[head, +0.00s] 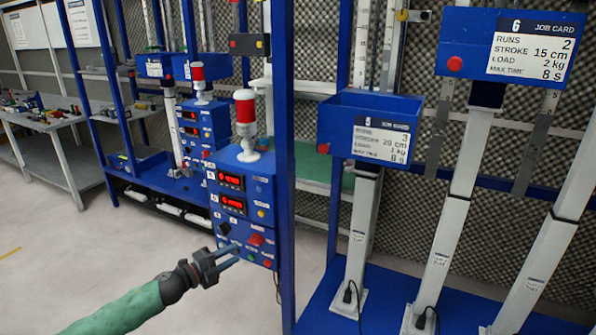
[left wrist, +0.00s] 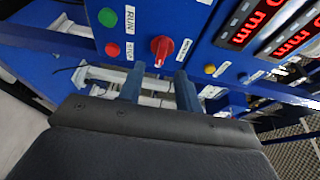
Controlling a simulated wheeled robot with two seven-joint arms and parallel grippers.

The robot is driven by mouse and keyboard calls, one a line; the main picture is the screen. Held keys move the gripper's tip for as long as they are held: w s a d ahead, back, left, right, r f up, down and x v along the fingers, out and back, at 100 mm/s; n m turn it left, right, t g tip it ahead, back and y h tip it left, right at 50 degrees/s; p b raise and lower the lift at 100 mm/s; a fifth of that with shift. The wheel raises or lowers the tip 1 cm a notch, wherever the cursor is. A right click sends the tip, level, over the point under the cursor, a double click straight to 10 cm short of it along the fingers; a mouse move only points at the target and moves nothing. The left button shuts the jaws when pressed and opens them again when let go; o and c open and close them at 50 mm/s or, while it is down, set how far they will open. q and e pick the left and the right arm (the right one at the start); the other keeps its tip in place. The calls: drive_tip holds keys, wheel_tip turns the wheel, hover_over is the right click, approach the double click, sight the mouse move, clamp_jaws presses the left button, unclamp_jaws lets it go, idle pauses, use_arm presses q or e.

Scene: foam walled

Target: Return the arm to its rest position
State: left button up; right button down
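My left gripper (head: 228,257) is at the end of a green-sleeved arm, in front of the lower part of a blue control box (head: 228,228). In the left wrist view its two blue-grey fingers (left wrist: 158,78) stand apart with nothing between them. A red rotary knob (left wrist: 162,48) shows beyond the gap; I cannot tell how far the fingertips are from the panel. The knob shows in the head view (head: 256,240) to the right of the gripper. A green RUN button (left wrist: 107,17) and a red STOP button (left wrist: 112,49) are to the knob's left. My right gripper is not in view.
A red-and-white beacon (head: 246,115) stands on the control box, which has lit red displays (head: 231,182). A blue post (head: 283,160) rises beside it. Job-card boxes (head: 368,127) on pale columns stand to the right. Bare floor (head: 70,235) lies at the left.

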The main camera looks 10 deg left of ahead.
use_arm(q)
drive_tip(key=w+a+r+n+t+y, duration=0.2)
drive_tip(key=w+a+n+t+y, duration=0.1)
drive_tip(key=a+n+y, duration=0.65)
drive_tip(key=s+d+f+n+g, duration=0.4)
drive_tip(key=s+d+f, duration=0.3)
drive_tip(key=s, duration=0.9)
drive_tip(key=s+d+f+n+g, duration=0.5)
drive_tip(key=s+d, duration=0.4)
drive_tip(key=s, duration=0.7)
drive_tip(key=s+d+f+n+g, duration=0.5)
drive_tip(key=s+d+f, duration=0.3)
drive_tip(key=s, duration=0.8)
drive_tip(key=shift+f, duration=0.3)
